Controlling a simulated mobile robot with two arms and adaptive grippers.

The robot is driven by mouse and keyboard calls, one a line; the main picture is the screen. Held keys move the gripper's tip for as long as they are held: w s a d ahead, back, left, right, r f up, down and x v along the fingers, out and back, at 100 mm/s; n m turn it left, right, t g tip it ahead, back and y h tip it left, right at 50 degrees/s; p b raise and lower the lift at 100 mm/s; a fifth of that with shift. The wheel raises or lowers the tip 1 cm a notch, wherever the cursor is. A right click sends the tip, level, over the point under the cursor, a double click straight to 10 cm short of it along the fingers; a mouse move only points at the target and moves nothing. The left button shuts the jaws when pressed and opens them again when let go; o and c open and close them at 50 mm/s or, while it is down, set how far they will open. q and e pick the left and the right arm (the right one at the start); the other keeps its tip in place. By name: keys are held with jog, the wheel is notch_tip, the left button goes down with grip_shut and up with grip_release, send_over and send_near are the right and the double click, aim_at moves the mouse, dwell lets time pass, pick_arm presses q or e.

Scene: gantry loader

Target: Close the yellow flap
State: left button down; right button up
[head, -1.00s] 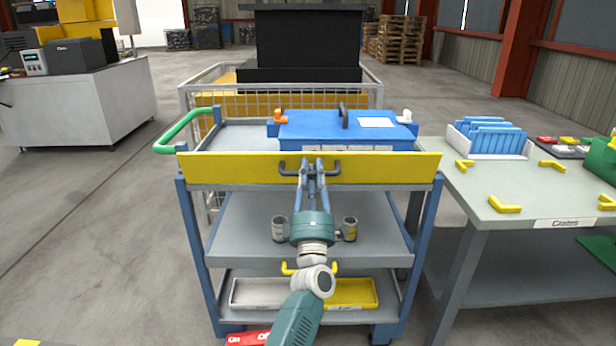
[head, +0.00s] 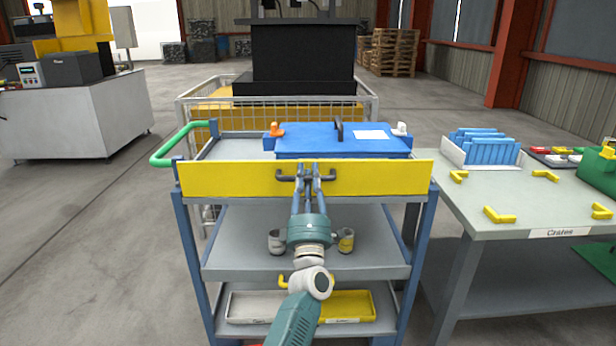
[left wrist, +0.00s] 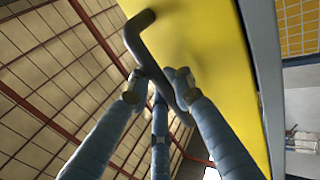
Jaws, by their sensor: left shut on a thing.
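The yellow flap (head: 230,180) is a long panel across the front of the cart's top deck and looks about upright. A dark bar handle (head: 326,178) is on its outer face. My left gripper (head: 306,176) comes from the front with its fingers shut on this handle. The left wrist view shows the fingers (left wrist: 160,88) around the dark handle (left wrist: 135,38), close against the yellow panel (left wrist: 215,60). The flap's hinge and any latch cannot be made out. My right gripper is not in view.
On the cart's top, behind the flap, lies a blue case (head: 300,139) with an orange and a white knob. A green handle (head: 178,146) juts out left. Two cups (head: 276,242) stand on the middle shelf. A grey table (head: 520,195) stands close at the right.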

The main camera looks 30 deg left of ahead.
pick_arm(q)
jog(key=c, duration=1.7)
grip_release()
jog(key=shift+f, duration=0.1)
jog(key=shift+o, duration=0.2)
jog(key=shift+s+d+f, duration=0.1)
jog(key=shift+s+f, duration=0.05)
jog(key=v, duration=1.1)
jog(key=shift+s, duration=0.2)
jog(key=shift+d+f, duration=0.1)
